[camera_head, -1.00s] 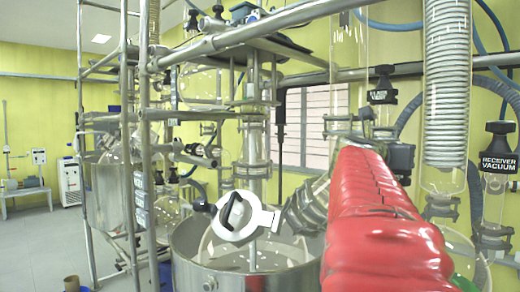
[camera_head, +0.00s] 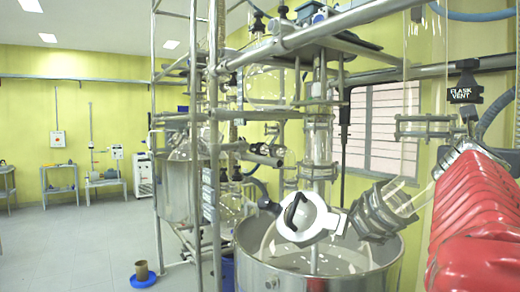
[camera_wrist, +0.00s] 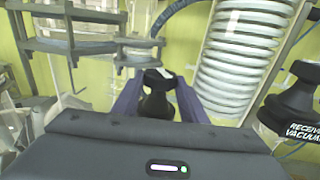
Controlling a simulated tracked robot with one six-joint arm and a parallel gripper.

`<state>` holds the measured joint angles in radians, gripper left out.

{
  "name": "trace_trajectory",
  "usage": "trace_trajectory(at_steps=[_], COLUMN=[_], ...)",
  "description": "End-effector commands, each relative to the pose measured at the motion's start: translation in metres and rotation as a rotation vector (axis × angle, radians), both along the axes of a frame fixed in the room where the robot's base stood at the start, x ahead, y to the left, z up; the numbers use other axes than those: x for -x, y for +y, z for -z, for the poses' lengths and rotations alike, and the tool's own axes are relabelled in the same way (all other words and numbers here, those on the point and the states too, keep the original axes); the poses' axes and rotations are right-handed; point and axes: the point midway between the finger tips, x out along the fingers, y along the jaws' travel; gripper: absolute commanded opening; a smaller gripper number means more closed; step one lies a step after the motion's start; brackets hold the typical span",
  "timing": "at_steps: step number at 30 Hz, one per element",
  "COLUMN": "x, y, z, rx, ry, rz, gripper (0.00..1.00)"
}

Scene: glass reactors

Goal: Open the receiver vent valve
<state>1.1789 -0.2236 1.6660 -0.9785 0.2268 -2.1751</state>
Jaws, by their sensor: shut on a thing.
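A black valve knob (camera_wrist: 156,100) stands between the fingers of my gripper (camera_wrist: 157,98) in the wrist view. The fingers are shut on it, one on each side. No label can be read on this knob, so I cannot tell from its face whether it is the receiver vent valve. The black receiver vacuum valve (camera_wrist: 296,102) stands to the right, apart from the fingers. In the head view, the flask vent valve (camera_head: 465,88) is at the upper right.
A coiled glass condenser (camera_wrist: 240,50) rises just right of the held knob. Clamped glass piping (camera_wrist: 75,45) is at the left. In the head view, a steel vessel (camera_head: 310,280) and metal frame stand ahead. Open floor (camera_head: 80,240) lies to the left.

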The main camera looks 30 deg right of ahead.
Motion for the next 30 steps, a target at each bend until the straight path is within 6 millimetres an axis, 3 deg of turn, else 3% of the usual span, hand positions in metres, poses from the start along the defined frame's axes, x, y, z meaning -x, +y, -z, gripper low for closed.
trace_trajectory(at_steps=[21,22,30], x=[0.0003,0.0003,0.0004], y=[-0.0003,-0.0003,-0.0002], z=[0.0005,0.0005,0.0003], rx=[-0.001,-0.001,0.0], ry=[0.001,0.001,0.001], rz=[-0.02,-0.02,-0.02], gripper=[0.16,0.4,0.57])
